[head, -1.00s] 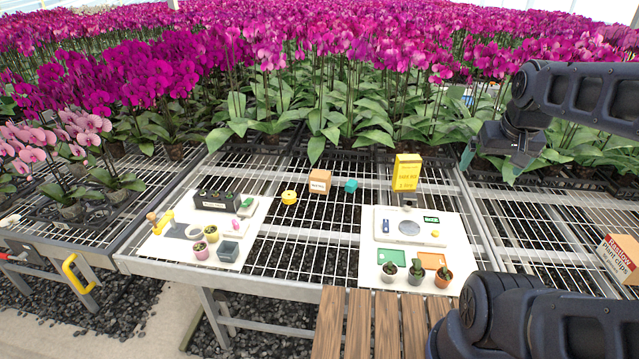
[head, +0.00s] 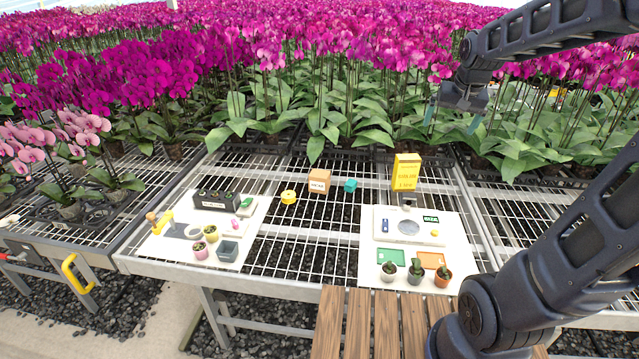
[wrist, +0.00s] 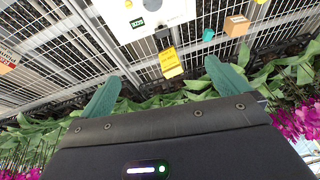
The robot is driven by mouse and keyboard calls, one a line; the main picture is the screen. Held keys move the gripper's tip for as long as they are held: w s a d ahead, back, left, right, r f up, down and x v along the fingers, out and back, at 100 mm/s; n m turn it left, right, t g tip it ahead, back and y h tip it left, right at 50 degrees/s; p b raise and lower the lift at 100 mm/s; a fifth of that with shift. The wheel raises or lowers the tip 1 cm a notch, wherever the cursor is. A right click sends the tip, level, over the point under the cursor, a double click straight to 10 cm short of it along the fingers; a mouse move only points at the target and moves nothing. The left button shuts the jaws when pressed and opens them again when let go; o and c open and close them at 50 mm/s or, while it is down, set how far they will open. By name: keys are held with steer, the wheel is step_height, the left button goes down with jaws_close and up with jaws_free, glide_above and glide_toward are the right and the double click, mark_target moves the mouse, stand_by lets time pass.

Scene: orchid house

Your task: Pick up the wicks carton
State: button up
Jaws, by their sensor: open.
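The wicks carton (head: 319,182) appears to be the small orange-brown box with a blurred white label, standing on the mesh bench between two white boards. In the wrist view it (wrist: 237,25) is at the upper right, beyond the right fingertip. My gripper (head: 452,118) is open and empty, raised above the back of the bench, to the right of the carton and well apart from it. In the wrist view its two teal fingers (wrist: 162,75) are spread, pointing toward the bench.
A tall yellow box (head: 406,172) stands between my gripper and the carton. A teal block (head: 350,185) sits just right of the carton, and a yellow roll (head: 289,197) to its left. Orchids (head: 330,130) crowd behind. The mesh in front of the carton is clear.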

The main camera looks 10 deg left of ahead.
steer(key=w+a+f, duration=0.4)
steer(key=w+a, duration=0.3)
steer(key=w, duration=0.5)
steer(key=h, duration=0.1)
glide_above(320, 180)
steer(key=a, duration=0.1)
steer(key=shift+m, duration=0.3)
steer(key=f, duration=3)
steer(key=shift+w+a, duration=0.1)
steer(key=shift+w, duration=0.2)
steer(key=shift+w+a+f, duration=0.1)
steer(key=shift+w+f, duration=0.05)
steer(key=shift+f, duration=0.35)
steer(key=x, duration=1)
steer(key=shift+d+f, duration=0.1)
steer(key=shift+d, duration=0.15)
steer(key=shift+c, duration=0.2)
steer(key=c, duration=1)
